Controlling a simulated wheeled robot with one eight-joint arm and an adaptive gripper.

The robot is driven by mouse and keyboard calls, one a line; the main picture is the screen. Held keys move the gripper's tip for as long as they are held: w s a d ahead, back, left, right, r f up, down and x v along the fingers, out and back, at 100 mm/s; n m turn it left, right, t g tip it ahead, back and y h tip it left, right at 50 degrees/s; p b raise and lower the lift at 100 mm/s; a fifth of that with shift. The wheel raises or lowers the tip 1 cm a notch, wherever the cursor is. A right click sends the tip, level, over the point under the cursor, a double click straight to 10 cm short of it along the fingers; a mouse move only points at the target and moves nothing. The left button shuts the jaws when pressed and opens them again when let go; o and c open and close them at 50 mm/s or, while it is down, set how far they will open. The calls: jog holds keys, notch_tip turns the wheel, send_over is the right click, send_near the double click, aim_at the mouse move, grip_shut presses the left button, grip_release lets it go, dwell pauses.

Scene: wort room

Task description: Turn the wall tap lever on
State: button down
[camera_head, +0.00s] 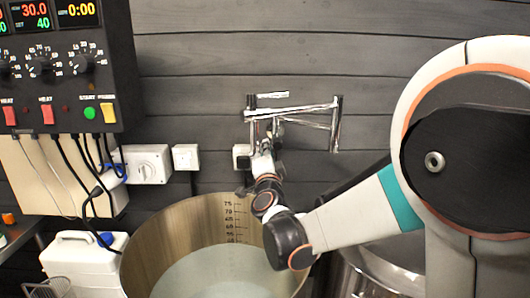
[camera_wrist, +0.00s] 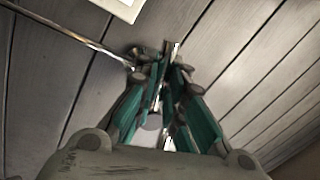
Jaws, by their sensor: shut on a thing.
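The chrome wall tap (camera_head: 300,110) has jointed horizontal tubes and is fixed to the dark plank wall, above and behind the large pot. A short bar (camera_head: 272,95) shows at its upper left end. My gripper (camera_head: 264,128) reaches up to the tap's left end, just below that bar. In the wrist view my gripper (camera_wrist: 167,62) has its teal fingers close together, with a thin shiny metal part (camera_wrist: 173,47) at their tips. It appears to be the tap lever, mostly hidden by the fingers.
A large steel pot (camera_head: 135,262) of liquid stands below the tap. A control panel (camera_head: 75,85) with hanging cables is at left, above a white canister (camera_head: 85,262). Wall sockets (camera_head: 186,157) sit left of my gripper. Another steel vessel (camera_head: 400,283) stands at right.

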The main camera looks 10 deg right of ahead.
jog(key=shift+a+r+m+h, duration=0.1)
jog(key=shift+r+m+h, duration=0.1)
jog(key=shift+m, duration=0.35)
jog(key=shift+r+m+h, duration=0.15)
jog(key=shift+m+h, duration=0.05)
jog(key=shift+m, duration=0.35)
jog(key=c, duration=1.7)
grip_release()
jog(key=shift+o, duration=0.2)
jog(key=v, duration=1.2)
jog(key=shift+s, duration=0.1)
